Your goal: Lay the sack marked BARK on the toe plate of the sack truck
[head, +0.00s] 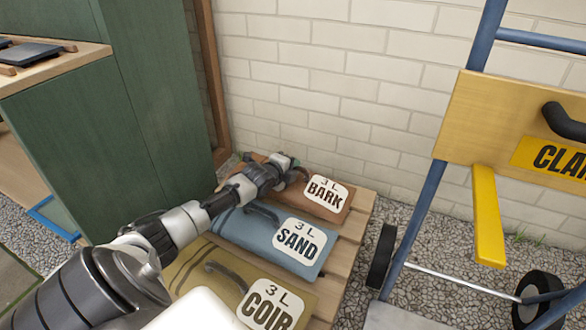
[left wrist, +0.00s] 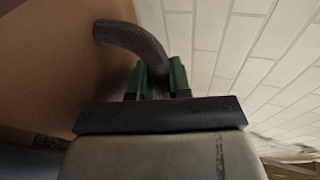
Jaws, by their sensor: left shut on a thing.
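The brown sack marked BARK (head: 308,203) lies at the back of a wooden pallet (head: 345,255), against the brick wall. My left gripper (head: 299,168) reaches over the other sacks to it. In the left wrist view the green fingers (left wrist: 158,78) are shut on the sack's dark curved handle (left wrist: 125,35), with the brown sack (left wrist: 50,70) at left. The sack truck (head: 425,200) stands to the right, with a blue frame and black wheels. Its grey toe plate (head: 395,318) shows only partly at the bottom edge. My right gripper is not in view.
A blue SAND sack (head: 255,240) and an olive COIR sack (head: 215,290) lie nearer on the pallet. A wooden board and yellow clamp arm (head: 487,215) are on the truck. A green cabinet (head: 165,90) stands left. Gravel separates pallet and truck.

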